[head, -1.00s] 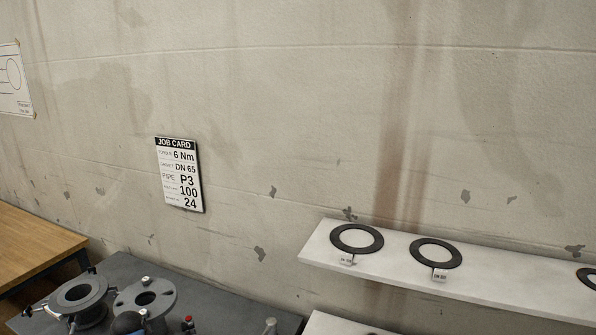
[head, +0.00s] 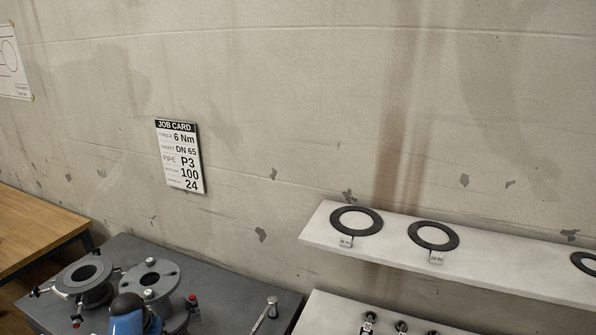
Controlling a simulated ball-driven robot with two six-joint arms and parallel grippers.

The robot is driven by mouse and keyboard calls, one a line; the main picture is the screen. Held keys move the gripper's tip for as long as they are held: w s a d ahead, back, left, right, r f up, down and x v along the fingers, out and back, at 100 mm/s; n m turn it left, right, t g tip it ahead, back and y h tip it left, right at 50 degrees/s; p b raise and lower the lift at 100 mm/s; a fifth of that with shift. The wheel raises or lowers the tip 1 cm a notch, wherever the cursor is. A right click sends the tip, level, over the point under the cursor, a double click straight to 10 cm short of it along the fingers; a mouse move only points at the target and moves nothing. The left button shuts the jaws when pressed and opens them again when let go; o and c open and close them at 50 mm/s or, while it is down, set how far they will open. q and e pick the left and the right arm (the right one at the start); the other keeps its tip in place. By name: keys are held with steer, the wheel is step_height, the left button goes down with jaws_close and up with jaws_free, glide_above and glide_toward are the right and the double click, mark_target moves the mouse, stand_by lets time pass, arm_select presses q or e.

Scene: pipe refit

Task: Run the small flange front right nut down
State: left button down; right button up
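Two grey flanged pieces stand on the dark bench top (head: 228,285) at the lower left. The left flange (head: 84,273) has an open bore and bolts sticking out round its rim. The right flange (head: 152,276) is a flat disc with a centre hole and a bolt head (head: 148,293) at its front. A red-tipped bolt (head: 192,299) shows at its front right. I cannot tell which one is the small flange, nor make out its front right nut. A blue and dark rounded part covers the front of the right flange. Neither gripper can be made out.
A metal tool (head: 268,309) lies on the bench to the right. A white shelf (head: 480,268) holds several black gaskets, and a lower pale surface (head: 340,312) holds small metal parts. The job card (head: 180,157) hangs on the wall. A wooden table (head: 35,230) stands left.

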arm_select(q)
steer(key=shift+w+a+r, duration=0.1)
steer(key=shift+a+r, duration=0.05)
steer(key=shift+a, duration=0.25)
stand_by(0.3)
steer(key=shift+s+p, duration=0.25)
steer(key=shift+p, duration=0.45)
steer(key=p+v, duration=0.2)
steer(key=w+p+v, duration=0.1)
steer(key=p+v, duration=0.2)
steer(key=shift+a+r, duration=0.15)
steer(key=shift+r, duration=0.25)
